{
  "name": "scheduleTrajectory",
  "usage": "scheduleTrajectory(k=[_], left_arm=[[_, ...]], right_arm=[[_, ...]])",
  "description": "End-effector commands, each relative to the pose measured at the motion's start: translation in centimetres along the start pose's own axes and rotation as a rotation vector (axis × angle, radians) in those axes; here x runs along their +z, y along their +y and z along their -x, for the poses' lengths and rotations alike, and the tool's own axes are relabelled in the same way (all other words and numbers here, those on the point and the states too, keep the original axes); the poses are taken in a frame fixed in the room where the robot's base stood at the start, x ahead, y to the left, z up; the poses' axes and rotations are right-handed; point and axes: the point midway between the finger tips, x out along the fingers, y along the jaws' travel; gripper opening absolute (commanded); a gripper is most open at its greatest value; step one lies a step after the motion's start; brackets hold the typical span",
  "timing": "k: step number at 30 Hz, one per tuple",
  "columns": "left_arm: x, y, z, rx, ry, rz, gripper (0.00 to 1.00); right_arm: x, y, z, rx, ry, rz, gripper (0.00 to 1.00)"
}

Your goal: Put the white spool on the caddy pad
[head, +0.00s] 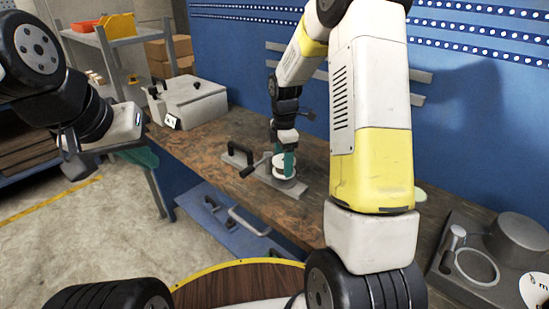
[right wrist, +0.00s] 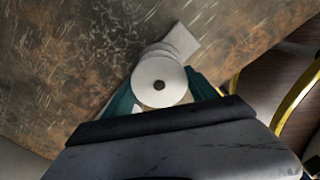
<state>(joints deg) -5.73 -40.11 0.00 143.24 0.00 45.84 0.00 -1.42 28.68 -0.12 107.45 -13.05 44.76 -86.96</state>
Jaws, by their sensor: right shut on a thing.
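The white spool (right wrist: 158,82) is between the teal fingers of my right gripper (right wrist: 163,92) in the right wrist view; its round face and centre hole show. In the head view my right gripper (head: 284,163) is shut on the spool (head: 289,180), over a grey plate (head: 262,176) on the bench. I cannot tell whether the spool touches the plate. My left gripper (head: 108,150) is away to the left, clear of the bench top; its fingers are partly hidden. A pale round pad (head: 420,194) shows partly behind my right arm; I cannot tell if it is the caddy pad.
A black handle (head: 238,154) and a lever stand beside the spool. A grey case (head: 190,101) is at the bench's far left end. A grey fixture (head: 510,240) with a cylinder and ring stands at right. Some bench between is bare.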

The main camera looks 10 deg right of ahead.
Motion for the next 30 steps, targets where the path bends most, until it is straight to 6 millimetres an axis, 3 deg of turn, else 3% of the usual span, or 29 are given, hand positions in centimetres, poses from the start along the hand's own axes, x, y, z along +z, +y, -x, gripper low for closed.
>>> scheduleTrajectory(k=[6, 17, 18, 20, 21, 30], left_arm=[[0.0, 0.0, 0.0, 0.0, 0.0, 0.0, 0.0], [0.0, 0.0, 0.0, 0.0, 0.0, 0.0, 0.0], [0.0, 0.0, 0.0, 0.0, 0.0, 0.0, 0.0], [0.0, 0.0, 0.0, 0.0, 0.0, 0.0, 0.0], [0.0, 0.0, 0.0, 0.0, 0.0, 0.0, 0.0], [0.0, 0.0, 0.0, 0.0, 0.0, 0.0, 0.0]], right_arm=[[0.0, -0.1, -2.8, -0.002, 0.0, 0.001, 0.24], [0.0, -0.1, -3.2, -0.002, 0.0, -0.001, 0.24], [0.0, -0.1, -3.2, -0.001, 0.0, -0.001, 0.72], [0.0, -0.1, -3.2, -0.001, 0.0, -0.001, 0.84], [0.0, -0.1, -3.2, -0.001, 0.0, -0.001, 0.88], [0.0, -0.1, -3.1, 0.0, 0.0, -0.001, 0.88]])
